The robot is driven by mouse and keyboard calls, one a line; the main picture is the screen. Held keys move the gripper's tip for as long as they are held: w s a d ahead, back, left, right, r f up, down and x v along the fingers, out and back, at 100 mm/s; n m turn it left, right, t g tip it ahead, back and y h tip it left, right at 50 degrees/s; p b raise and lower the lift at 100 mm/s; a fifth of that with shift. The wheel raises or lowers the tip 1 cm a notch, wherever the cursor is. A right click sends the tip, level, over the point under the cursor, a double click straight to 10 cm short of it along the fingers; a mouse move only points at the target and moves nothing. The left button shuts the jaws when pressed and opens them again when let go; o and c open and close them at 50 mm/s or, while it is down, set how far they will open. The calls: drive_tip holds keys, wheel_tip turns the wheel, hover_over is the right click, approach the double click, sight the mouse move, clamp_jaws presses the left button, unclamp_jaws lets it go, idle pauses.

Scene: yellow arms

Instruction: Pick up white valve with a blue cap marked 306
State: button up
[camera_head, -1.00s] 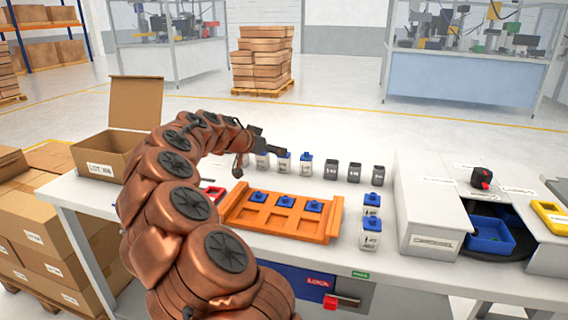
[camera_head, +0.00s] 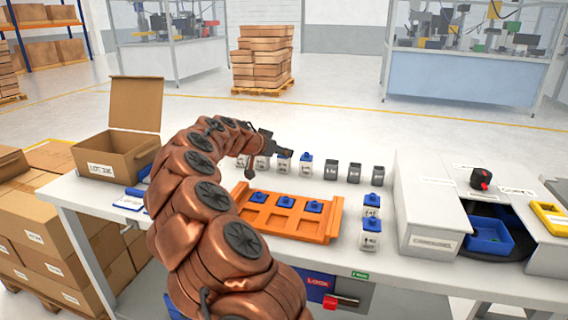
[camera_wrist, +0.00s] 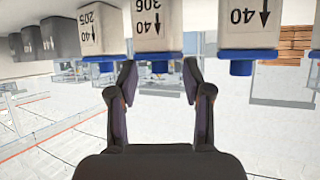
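The white valve marked 306 (camera_wrist: 157,25), with a blue cap, hangs upside down in the wrist view, at top centre. Its cap lies ahead of and between the fingertips, with no contact visible. My gripper (camera_wrist: 160,82) is open and empty. In the camera_head view my gripper (camera_head: 283,150) is over the back row of valves. By its place in the row, the 306 valve is probably the white one (camera_head: 284,165) just below the gripper; its label is unreadable there. White neighbours marked 205 (camera_wrist: 101,30) and 40 (camera_wrist: 250,25) flank it in the wrist view.
Several dark grey parts (camera_head: 354,173) continue the row to the right. An orange tray (camera_head: 335,222) with blue-capped parts lies in front. White valves (camera_head: 370,238) stand at its right. An open carton (camera_head: 125,150) is at the left, a grey housing (camera_head: 432,215) at the right.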

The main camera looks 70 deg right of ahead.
clamp_jaws()
idle(0.3)
